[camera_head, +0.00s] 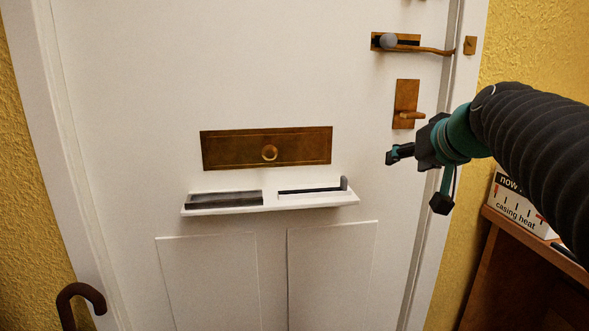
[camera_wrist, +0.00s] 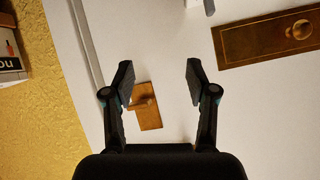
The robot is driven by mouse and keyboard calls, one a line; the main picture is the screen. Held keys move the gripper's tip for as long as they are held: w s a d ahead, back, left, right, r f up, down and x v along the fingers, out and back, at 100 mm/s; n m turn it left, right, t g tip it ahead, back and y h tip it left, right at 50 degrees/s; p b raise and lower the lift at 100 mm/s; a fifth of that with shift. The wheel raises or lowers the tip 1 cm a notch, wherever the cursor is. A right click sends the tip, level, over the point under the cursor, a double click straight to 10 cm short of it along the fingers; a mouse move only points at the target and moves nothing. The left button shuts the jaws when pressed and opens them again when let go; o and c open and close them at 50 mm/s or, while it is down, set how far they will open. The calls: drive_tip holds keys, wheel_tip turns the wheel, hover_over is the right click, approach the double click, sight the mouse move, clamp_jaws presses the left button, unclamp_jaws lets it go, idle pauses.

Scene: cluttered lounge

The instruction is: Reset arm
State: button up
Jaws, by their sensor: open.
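My gripper (camera_head: 417,180) is in front of the right side of a white door (camera_head: 130,120), at the end of my arm, which comes in from the right. Its two fingers are spread apart. In the wrist view, my gripper (camera_wrist: 160,80) is open with nothing between the fingertips. A brass latch plate with a small lever (camera_head: 406,104) is just above the gripper in the head view. It also shows partly behind the left finger in the wrist view (camera_wrist: 149,116). I see no contact with the door.
A brass letter plate (camera_head: 225,151) with a round knob is mid-door, above a white shelf (camera_head: 270,205) holding two dark strips. A sliding bolt (camera_head: 420,48) is higher up. A wooden cabinet (camera_head: 500,275) with a white box (camera_head: 515,211) stands right. A curved brown handle (camera_head: 80,291) is lower left.

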drive_tip(key=s+a+f+g+h, duration=0.1)
drive_tip(key=s+a+f+g, duration=0.1)
drive_tip(key=s+f, duration=0.9)
drive_tip(key=s+a+f+n+g+p, duration=0.1)
drive_tip(key=s+a+f+g, duration=0.2)
drive_tip(key=s+f, duration=0.9)
drive_tip(key=shift+s+a+f+g+h, duration=0.15)
drive_tip(key=shift+a+f+g+h, duration=0.15)
drive_tip(key=shift+g+h, duration=0.15)
